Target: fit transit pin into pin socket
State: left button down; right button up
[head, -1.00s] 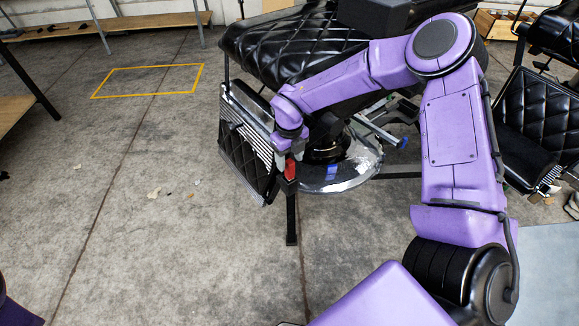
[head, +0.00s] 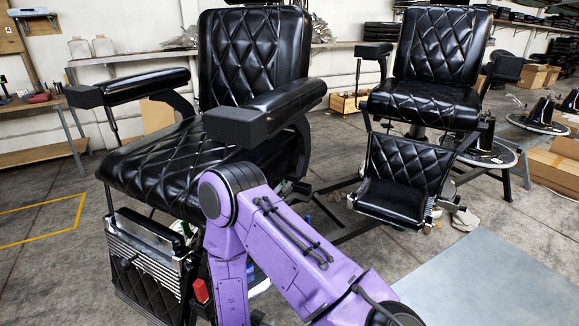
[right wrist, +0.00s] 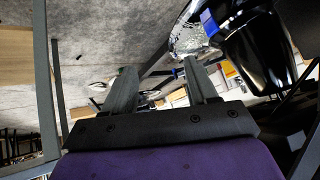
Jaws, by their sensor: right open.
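In the head view a small red piece (head: 201,291) shows beside the footrest of the near black barber chair (head: 165,165). I cannot tell whether it is the transit pin or part of the socket. My right arm stands in front of the chair, and its gripper is hidden in the head view. In the right wrist view my right gripper (right wrist: 158,68) has its two fingers spread with nothing held between them. A glossy black column with a blue band (right wrist: 207,22) is beyond the fingers at the upper right. No pin or socket can be made out there. My left gripper is out of view.
The near chair's armrests and its quilted footrest (head: 140,290) crowd my right arm. A second barber chair (head: 425,100) stands at the right, near a grey mat (head: 490,275). Floor at the left has a yellow outline (head: 45,240). Wall shelves stand behind.

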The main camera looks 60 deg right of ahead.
jog(key=s+a+f+n+y, duration=0.2)
jog(key=s+n, duration=0.3)
jog(key=s, duration=0.2)
jog(key=s+a+f+n+y, duration=0.2)
jog(key=s+a+n, duration=0.1)
jog(key=s+n, duration=0.2)
jog(key=shift+s+a+f, duration=0.25)
jog(key=shift+s+f, duration=0.05)
jog(key=shift+s, duration=0.65)
